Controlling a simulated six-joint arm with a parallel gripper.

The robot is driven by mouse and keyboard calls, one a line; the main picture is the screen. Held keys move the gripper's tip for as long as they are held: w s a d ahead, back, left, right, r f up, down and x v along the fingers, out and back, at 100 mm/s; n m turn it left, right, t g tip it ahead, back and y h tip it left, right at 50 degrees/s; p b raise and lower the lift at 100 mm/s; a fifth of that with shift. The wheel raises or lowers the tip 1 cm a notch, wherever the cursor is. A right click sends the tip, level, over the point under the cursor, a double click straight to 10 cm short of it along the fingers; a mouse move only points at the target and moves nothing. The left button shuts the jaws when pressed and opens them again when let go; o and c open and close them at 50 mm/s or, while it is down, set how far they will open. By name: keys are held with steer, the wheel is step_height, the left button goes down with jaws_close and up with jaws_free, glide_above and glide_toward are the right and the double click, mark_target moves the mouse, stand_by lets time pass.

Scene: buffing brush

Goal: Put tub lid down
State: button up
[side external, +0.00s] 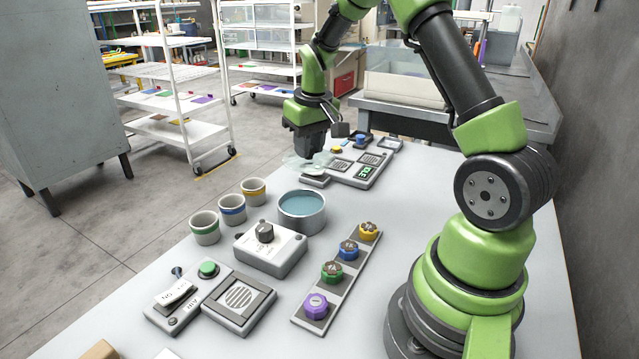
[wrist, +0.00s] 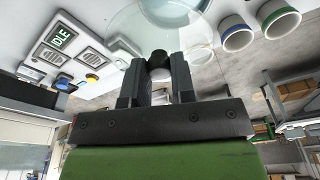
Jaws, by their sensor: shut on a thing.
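The tub lid is a clear, see-through disc (side external: 297,162) with a dark knob; in the wrist view the disc (wrist: 130,20) spreads beyond the fingertips. My gripper (side external: 311,153) is shut on the knob (wrist: 158,58). In the side view the lid is over the table's far-left edge area, beside the grey panel with the IDLE display (side external: 366,171). A small grey pad (side external: 314,180) shows just below it; whether the lid touches anything is unclear. The round grey tub (side external: 302,213) stands open nearer the camera, with blue liquid inside.
A dial box (side external: 270,248), a switch panel (side external: 210,297) and a strip of coloured knobs (side external: 337,278) stand nearer.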

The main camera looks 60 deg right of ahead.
steer(key=s+d+f, duration=0.1)
steer(key=d+f, duration=0.1)
steer(key=d, duration=0.1)
steer(key=s+d+f, duration=0.1)
steer(key=d+f, duration=0.2)
steer(key=s+d+f, duration=0.1)
steer(key=d+f, duration=0.2)
steer(key=shift+s+f, duration=0.2)
steer(key=shift+s, duration=0.1)
steer(key=shift+f, duration=2.6)
steer(key=o, duration=0.9)
steer(key=shift+f, duration=0.1)
